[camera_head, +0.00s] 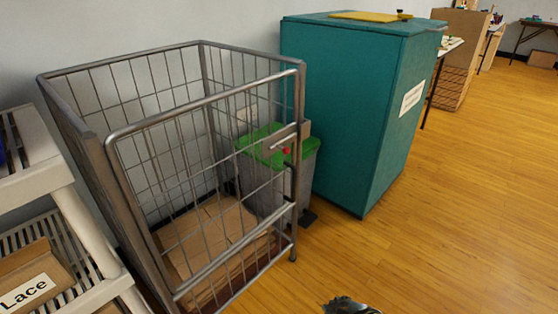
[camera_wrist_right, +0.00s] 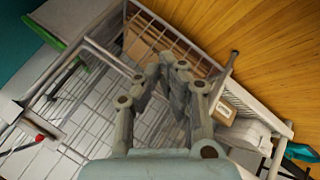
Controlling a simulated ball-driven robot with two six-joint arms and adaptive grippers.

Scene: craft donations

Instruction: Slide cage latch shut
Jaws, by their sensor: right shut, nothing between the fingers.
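The grey wire cage (camera_head: 122,57) stands left of centre in the head view, its barred door (camera_head: 200,98) facing me. The latch (camera_head: 284,138) is a metal bar with a red knob (camera_head: 287,150) at the door's upper right, near the corner post. I cannot tell how far the bar reaches. The red knob also shows at the left edge of the right wrist view (camera_wrist_right: 39,138). My right gripper (camera_head: 347,305) barely shows at the bottom edge, apart from the cage. Its fingers (camera_wrist_right: 176,62) are shut and empty in the wrist view. My left gripper is not in view.
Flattened cardboard (camera_head: 212,236) lies inside the cage. A grey bin with a green lid (camera_head: 262,143) and a teal cabinet (camera_head: 340,110) stand behind and right of it. A white shelf (camera_head: 35,165) with a "Lace" box (camera_head: 30,285) is at left. The wooden floor (camera_head: 440,240) at right is clear.

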